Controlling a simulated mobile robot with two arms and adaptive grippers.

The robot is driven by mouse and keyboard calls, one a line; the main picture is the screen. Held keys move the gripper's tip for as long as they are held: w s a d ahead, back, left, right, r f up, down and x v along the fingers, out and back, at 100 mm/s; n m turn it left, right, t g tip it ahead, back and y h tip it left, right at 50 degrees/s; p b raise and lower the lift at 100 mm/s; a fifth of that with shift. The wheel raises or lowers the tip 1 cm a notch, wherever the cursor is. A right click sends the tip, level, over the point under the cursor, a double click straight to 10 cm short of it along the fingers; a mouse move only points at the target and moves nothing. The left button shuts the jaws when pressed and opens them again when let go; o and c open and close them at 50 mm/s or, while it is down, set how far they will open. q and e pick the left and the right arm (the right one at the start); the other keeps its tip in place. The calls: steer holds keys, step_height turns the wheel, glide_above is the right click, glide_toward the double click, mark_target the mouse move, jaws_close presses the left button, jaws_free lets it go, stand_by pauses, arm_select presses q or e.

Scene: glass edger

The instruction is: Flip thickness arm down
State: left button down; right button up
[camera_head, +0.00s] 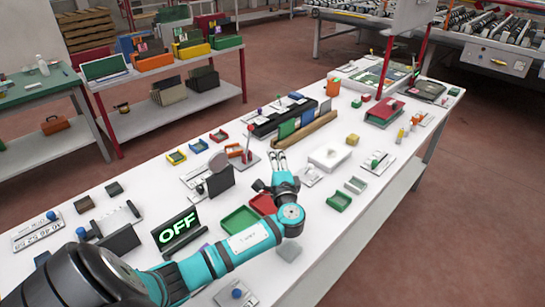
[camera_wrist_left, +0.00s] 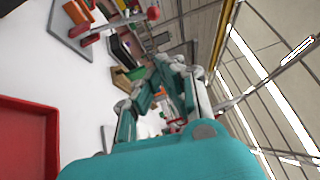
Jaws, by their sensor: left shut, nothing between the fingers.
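A red ball (camera_wrist_left: 153,13) on a rod shows at the top of the left wrist view and looks like the same part. My left gripper (camera_head: 280,157) is shut and empty over the table, to the right of and nearer than the red arm, apart from it. Its fingers (camera_wrist_left: 157,68) also show in the left wrist view. My right gripper is not in view.
A green tray (camera_head: 240,221) and a red tray (camera_head: 263,204) lie near my left wrist. A dark upright plate (camera_head: 221,181) and an "OFF" display (camera_head: 177,228) stand left. A white box (camera_head: 329,156) sits right of the gripper. Upright coloured panels (camera_head: 288,129) stand behind.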

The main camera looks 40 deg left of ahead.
arm_select(q)
steer(key=w+a+r, duration=0.1)
steer(key=w+a, duration=0.3)
steer(key=a, duration=0.5)
steer(key=shift+w+a+r+b, duration=0.15)
steer(key=shift+w+a+b, duration=0.05)
steer(key=shift+b, duration=0.25)
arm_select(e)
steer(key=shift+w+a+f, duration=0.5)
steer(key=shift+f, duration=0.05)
